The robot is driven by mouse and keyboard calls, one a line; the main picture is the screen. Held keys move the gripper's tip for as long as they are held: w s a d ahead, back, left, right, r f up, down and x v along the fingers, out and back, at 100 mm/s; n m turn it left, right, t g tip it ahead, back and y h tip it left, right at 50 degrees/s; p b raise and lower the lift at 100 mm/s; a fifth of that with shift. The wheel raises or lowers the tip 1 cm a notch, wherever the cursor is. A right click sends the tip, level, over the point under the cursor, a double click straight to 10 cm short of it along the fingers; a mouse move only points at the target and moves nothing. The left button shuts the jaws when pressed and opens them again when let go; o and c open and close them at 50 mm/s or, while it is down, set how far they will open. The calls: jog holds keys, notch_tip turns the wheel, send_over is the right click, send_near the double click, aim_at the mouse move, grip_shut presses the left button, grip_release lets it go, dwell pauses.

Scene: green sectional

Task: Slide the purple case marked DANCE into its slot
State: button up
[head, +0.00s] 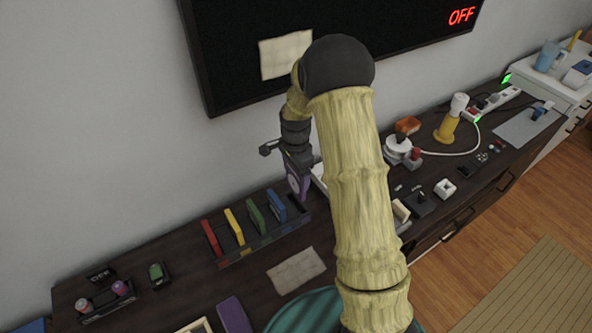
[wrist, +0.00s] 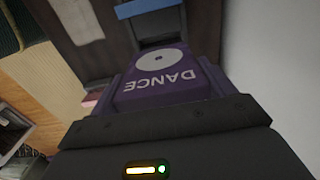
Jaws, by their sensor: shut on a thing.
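My gripper (head: 296,168) is shut on the purple case marked DANCE (wrist: 162,80). In the head view the purple case (head: 298,184) hangs below my gripper, just above the right end of the rack. The dark rack (head: 262,243) stands on the dark cabinet top and holds red, yellow, green and blue cases upright in a row. The blue case (head: 276,205) is the nearest to the held case, to its left. In the wrist view a blue edge (wrist: 145,8) shows beyond the held case. The slot under the case is mostly hidden, and I cannot tell whether the case touches the rack.
Another purple object (head: 234,315) lies flat at the front of the cabinet top (head: 200,290). A pale sheet (head: 296,270) lies in front of the rack. White round items (head: 397,147) and a yellow object (head: 449,125) stand to the right. A black screen (head: 240,60) hangs behind.

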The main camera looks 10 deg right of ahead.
aim_at(296, 194)
jog(key=shift+f+b, duration=1.35)
jog(key=shift+f, duration=1.2)
jog(key=shift+f+b, duration=1.25)
jog(key=shift+f, duration=1.6)
dwell(0.5)
jog(key=o, duration=0.9)
notch_tip(296, 194, up, 18)
jog(key=shift+f, duration=0.25)
